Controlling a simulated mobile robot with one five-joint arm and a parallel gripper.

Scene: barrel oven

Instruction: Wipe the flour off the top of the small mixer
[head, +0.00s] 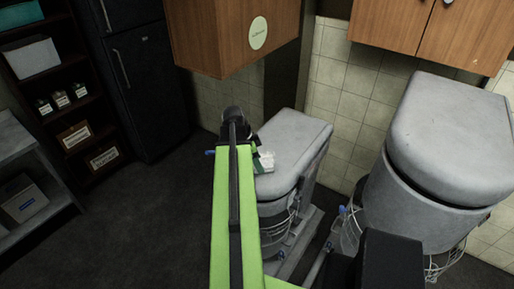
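The small mixer (300,140) stands right of the middle, with a grey rounded top, a wire guard and a bowl below. My green arm reaches forward from the bottom of the head view. My gripper (250,145) is at the near left end of the mixer's top, mostly hidden behind the arm. A small white and green thing (265,161) shows just right of the arm, over or against the mixer's top edge. I cannot tell whether it is held or whether it touches the top. No distinct flour patch is clear on the visible grey top.
A larger grey mixer (445,125) stands close on the right. A wooden wall cabinet (215,35) hangs above and beyond my gripper, another (425,30) at upper right. A dark fridge (145,80), shelves (75,110) and a grey rack (25,165) are left. Open floor (140,220) lies left.

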